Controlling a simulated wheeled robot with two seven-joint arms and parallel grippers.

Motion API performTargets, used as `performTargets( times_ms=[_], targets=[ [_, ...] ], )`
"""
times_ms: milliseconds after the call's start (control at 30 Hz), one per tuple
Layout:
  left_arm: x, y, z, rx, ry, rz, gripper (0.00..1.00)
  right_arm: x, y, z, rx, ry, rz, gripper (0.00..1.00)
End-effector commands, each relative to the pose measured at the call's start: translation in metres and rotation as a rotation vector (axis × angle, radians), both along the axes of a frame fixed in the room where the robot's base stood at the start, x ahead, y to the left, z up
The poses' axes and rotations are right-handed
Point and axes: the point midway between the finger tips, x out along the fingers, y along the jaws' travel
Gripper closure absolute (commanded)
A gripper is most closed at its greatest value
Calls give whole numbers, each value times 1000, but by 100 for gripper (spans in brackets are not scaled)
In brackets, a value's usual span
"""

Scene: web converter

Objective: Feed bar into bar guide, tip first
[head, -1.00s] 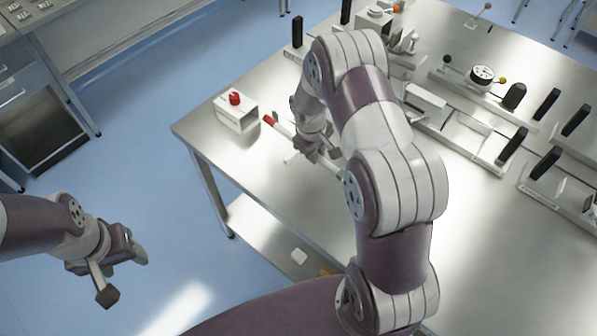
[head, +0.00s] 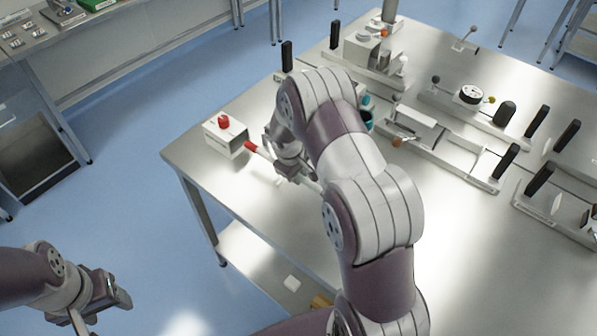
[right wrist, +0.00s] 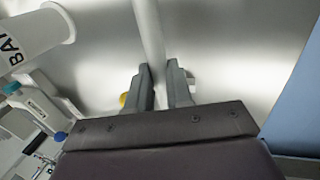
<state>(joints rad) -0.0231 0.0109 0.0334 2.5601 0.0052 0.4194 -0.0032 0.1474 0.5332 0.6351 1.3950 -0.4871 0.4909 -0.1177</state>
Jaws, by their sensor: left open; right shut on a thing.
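The bar (head: 263,154) is a thin pale rod with a red end (head: 250,146), low over the near left part of the table in the head view. My right gripper (head: 292,170) is shut on it. In the right wrist view the pale bar (right wrist: 149,35) runs up between the fingers of my right gripper (right wrist: 160,85). A white flared piece lettered "BA" (right wrist: 40,38) stands beside it there; I cannot tell whether this is the bar guide. My right arm hides part of the table. My left gripper (head: 118,293) is open and empty, off the table at lower left.
A white box with a red button (head: 224,137) stands at the table's left corner, close to the red end. Rails with black handles and a round dial (head: 470,95) fill the back and right. A teal part (head: 366,112) shows behind my right arm. The near right tabletop is clear.

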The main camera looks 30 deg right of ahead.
Motion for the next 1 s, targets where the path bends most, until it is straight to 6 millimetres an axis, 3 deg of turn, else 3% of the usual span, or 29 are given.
performTargets(
  times_ms=[33,167,367,1000],
  targets=[
    [0,0,-12,0,0,0,41,0,0,-13,0,0,0,100],
    [0,0,-25,0,0,0,41,1,0,-29,-1,-1,1,100],
    [0,0,-20,0,0,0,41,28,12,-22,0,-2,2,100],
    [0,0,-42,0,0,0,41,102,42,-25,0,-2,1,100]
  ],
)
